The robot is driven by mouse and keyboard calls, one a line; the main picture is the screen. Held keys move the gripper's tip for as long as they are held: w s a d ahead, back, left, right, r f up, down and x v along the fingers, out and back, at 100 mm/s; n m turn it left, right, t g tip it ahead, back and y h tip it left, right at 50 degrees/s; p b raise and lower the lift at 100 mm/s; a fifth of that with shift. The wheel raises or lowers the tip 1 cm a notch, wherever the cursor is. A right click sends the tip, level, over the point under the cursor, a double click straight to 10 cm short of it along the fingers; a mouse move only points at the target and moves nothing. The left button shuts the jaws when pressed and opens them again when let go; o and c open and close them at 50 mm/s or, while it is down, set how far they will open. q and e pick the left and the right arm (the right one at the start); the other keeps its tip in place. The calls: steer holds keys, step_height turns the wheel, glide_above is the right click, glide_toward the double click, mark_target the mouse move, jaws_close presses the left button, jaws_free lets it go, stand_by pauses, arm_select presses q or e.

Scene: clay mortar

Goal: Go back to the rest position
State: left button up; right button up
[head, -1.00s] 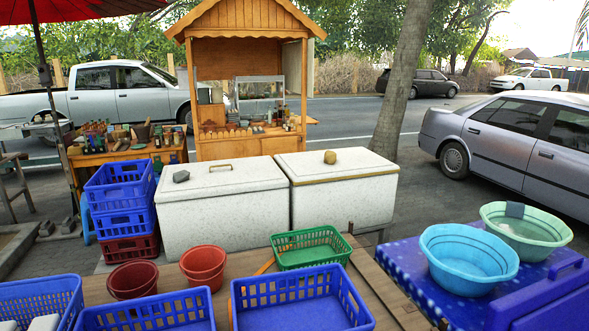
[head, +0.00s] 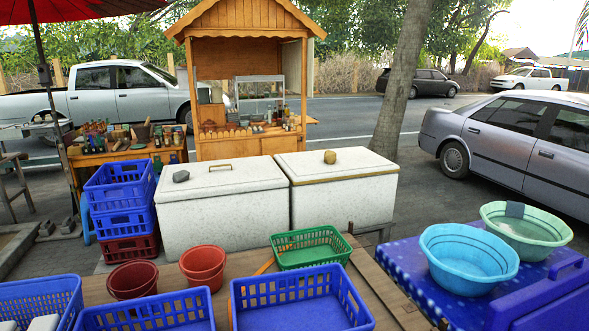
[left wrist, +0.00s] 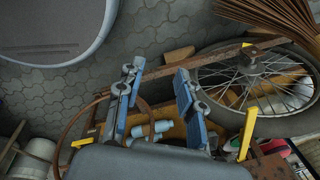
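My left gripper (left wrist: 157,85) shows in the left wrist view with its two blue-grey fingers spread apart. It is open, and nothing is held between the fingers. Paving and a cluttered orange-yellow container lie beyond the fingers. Neither gripper shows in the head view, and my right gripper is in no view. A small brown vessel, possibly the clay mortar, stands among bottles on the wooden side table (head: 172,154) at the left of the head view; it is too small to be sure.
Blue baskets (head: 303,298), red pots (head: 203,265) and a green basket (head: 311,247) sit on the near counter. Two white chests (head: 222,205) stand behind. Basins (head: 468,258) stand at the right. A spoked wheel (left wrist: 262,85) is near my left gripper.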

arm_select(q)
steer(key=d+f+h+b, duration=0.1)
steer(key=d+f, duration=0.1)
steer(key=d, duration=0.9)
step_height(320, 180, down, 9)
steer(key=b, duration=0.9)
steer(key=shift+s+a+n, duration=0.15)
steer(key=shift+a+n, duration=0.15)
steer(key=shift+a, duration=0.05)
steer(key=shift+r, duration=0.1)
